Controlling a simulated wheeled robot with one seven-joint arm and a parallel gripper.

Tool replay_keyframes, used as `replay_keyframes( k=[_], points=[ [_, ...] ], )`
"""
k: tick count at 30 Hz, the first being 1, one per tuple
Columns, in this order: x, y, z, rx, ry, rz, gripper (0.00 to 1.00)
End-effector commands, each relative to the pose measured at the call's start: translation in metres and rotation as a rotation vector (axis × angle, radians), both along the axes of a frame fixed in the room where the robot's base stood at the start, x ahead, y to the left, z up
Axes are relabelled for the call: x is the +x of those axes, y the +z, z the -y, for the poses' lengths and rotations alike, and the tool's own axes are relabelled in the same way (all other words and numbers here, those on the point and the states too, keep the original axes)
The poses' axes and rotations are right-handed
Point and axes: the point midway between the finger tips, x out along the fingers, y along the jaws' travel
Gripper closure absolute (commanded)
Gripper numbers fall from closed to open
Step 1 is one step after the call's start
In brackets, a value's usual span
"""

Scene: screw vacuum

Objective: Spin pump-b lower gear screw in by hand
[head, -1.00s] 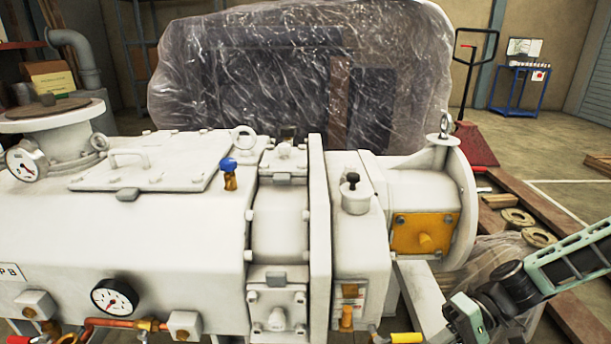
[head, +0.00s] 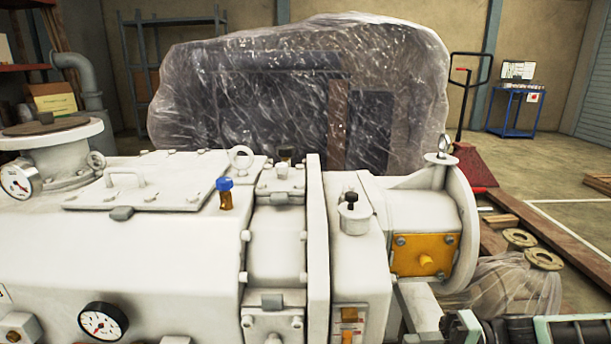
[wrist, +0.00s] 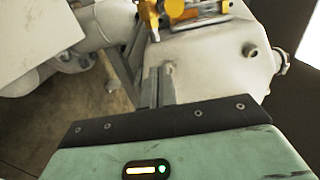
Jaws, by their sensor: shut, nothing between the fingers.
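The white pump (head: 160,255) fills the lower part of the head view; which of its screws is the lower gear screw cannot be told there. In the wrist view my gripper (wrist: 158,72) is shut and empty, its two grey fingers together and pointing at the pale casing (wrist: 210,55). My fingers are not visible in the head view.
A yellow fitting (wrist: 190,12) sits close above the fingertips in the wrist view. In the head view, an orange cover (head: 425,255) is on the pump's right end. Plastic wrap (head: 505,288) and flanges (head: 543,258) lie on the floor to the right.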

Motion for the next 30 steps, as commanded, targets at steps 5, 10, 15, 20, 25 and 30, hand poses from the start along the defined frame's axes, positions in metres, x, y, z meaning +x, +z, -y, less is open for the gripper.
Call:
replay_keyframes(
  k=[5, 10, 15, 20, 25, 30],
  points=[
    [-0.001, 0.002, -0.023, 0.002, 0.002, -0.002, 1.0],
    [-0.001, 0.001, -0.036, 0.001, 0.002, -0.002, 1.0],
    [0.0, 0.0, -0.04, 0.0, 0.002, -0.002, 1.0],
    [0.0, 0.0, -0.04, 0.0, 0.002, -0.002, 1.0],
    [0.0, 0.0, -0.04, 0.0, 0.002, -0.002, 1.0],
    [0.001, 0.001, -0.04, 0.0, 0.002, -0.001, 1.0]
  ],
)
